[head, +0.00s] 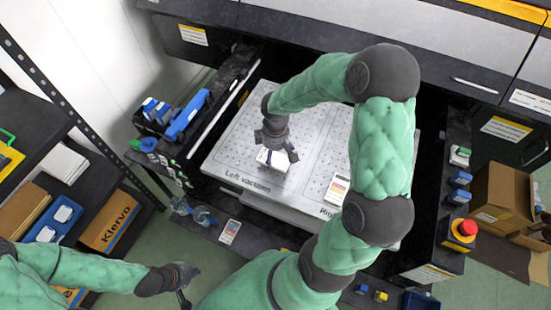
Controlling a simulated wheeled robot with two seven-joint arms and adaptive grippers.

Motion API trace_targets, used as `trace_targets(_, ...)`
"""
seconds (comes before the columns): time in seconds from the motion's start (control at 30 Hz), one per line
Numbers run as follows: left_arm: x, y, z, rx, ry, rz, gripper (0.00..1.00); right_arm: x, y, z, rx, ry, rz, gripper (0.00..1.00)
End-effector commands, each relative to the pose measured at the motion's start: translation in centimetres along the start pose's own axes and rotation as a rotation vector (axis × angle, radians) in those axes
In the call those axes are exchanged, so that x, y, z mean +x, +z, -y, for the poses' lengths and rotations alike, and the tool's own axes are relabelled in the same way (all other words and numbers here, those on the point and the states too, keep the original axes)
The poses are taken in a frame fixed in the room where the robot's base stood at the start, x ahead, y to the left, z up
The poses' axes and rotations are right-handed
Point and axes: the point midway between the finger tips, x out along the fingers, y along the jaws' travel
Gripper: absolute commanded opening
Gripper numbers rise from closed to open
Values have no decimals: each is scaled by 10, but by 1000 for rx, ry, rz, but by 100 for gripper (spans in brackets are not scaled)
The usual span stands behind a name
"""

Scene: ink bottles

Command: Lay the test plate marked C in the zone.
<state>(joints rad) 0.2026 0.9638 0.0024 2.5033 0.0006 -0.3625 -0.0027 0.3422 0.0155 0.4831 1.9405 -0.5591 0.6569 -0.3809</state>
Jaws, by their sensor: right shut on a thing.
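My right gripper (274,148) reaches over the perforated metal bed (235,140) and is shut on a small white plate (277,161). The gripper partly covers the plate, and I cannot read a letter on it. The plate is over the left part of the bed, just above the printed words "Left vacuum"; I cannot tell whether it touches the bed. Another white card with coloured stripes (337,188) lies near the bed's front edge, by the word "Right". My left gripper (184,290) is low at the left, away from the bed; its fingers are too small to read.
A similar striped card (229,232) lies on the dark front ledge. Blue-handled tools (187,116) sit on the left side rail. A red emergency button (466,229) stands at the right. A shelf with a Klervo box (112,223) is at the left. My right arm hides much of the bed's right side.

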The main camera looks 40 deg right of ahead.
Motion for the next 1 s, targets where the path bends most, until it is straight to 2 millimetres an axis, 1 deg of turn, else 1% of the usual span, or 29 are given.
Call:
trace_targets(0.03, 4, 0, 1, 0, 0, 0, 0, 9, 0, 0, 0, -2, 2, 44)
trace_targets(0.1, 7, 0, 3, 0, 0, 0, 0, 20, 1, 1, 0, -4, 4, 44)
trace_targets(0.2, 11, 0, 4, 0, 0, 0, 0, 31, 0, 0, 0, -2, 2, 44)
trace_targets(0.47, 10, 0, 4, 0, 0, 0, 0, 31, 0, 0, 0, 0, 1, 44)
trace_targets(0.63, 14, -1, 5, 0, 0, 0, 0, 36, 0, 0, 0, -1, 1, 44)
trace_targets(0.67, 13, 0, 5, 0, 0, 0, 0, 35, 0, 0, 0, -1, 1, 88)
trace_targets(0.7, 13, 0, 5, 0, 0, 0, 0, 34, 0, 0, 0, -1, 1, 99)
trace_targets(0.73, 13, 0, 4, 0, 0, 0, 0, 34, 0, 0, 0, -1, 1, 100)
trace_targets(1.0, 13, 0, 4, 0, 0, 0, 0, 34, 0, 0, 0, -1, 1, 100)
